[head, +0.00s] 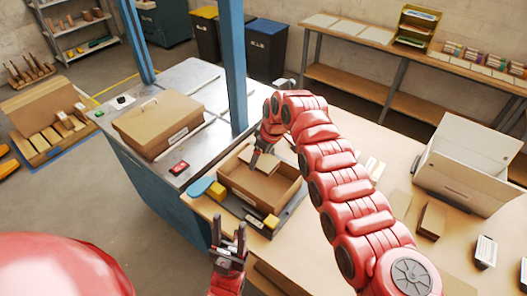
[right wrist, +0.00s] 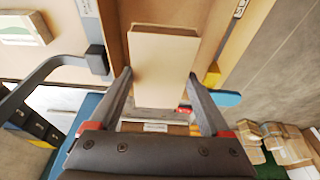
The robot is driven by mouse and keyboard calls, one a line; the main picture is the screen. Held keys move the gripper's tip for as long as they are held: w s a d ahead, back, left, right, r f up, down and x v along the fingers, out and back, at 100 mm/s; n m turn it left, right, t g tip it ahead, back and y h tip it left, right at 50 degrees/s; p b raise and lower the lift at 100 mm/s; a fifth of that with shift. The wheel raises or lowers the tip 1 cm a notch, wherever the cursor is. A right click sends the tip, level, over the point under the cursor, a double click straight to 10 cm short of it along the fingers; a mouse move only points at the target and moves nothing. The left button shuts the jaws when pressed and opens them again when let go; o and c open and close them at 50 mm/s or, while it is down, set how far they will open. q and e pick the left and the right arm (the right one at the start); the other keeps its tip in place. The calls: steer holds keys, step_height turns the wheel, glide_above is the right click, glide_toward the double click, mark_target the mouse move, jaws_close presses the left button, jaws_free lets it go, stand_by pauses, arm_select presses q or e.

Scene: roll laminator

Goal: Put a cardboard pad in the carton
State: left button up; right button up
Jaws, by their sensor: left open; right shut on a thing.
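The open carton (head: 288,196) is a brown box on a dark holder near the table's left end. My right gripper (head: 257,158) reaches down over the carton and is shut on a tan cardboard pad (head: 266,161). In the right wrist view the pad (right wrist: 163,62) lies between the two fingers (right wrist: 160,78), over the carton's inside. Whether the pad touches the carton is hard to tell. My left gripper (head: 228,243) is open and empty, in front of the carton with its fingers pointing toward it.
Yellow blocks (head: 217,190) and a blue oval piece (head: 199,187) sit beside the carton. A closed carton (head: 158,122) rests on the blue-sided machine to the left. Brown pieces (head: 432,219) and a white box (head: 463,168) stand at right. A blue post (head: 233,65) rises behind the carton.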

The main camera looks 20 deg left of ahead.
mark_target(259, 184)
steer(key=shift+s+f, duration=0.2)
steer(key=shift+f, duration=0.2)
steer(key=f+b, duration=0.7)
steer(key=f, duration=0.3)
steer(key=shift+w+f, duration=0.2)
steer(key=shift+r, duration=0.1)
steer(key=o, duration=1.2)
steer(key=shift+c, duration=0.2)
steer(key=b+v, duration=0.4)
steer(key=v, duration=1.3)
steer(key=shift+r, duration=0.2)
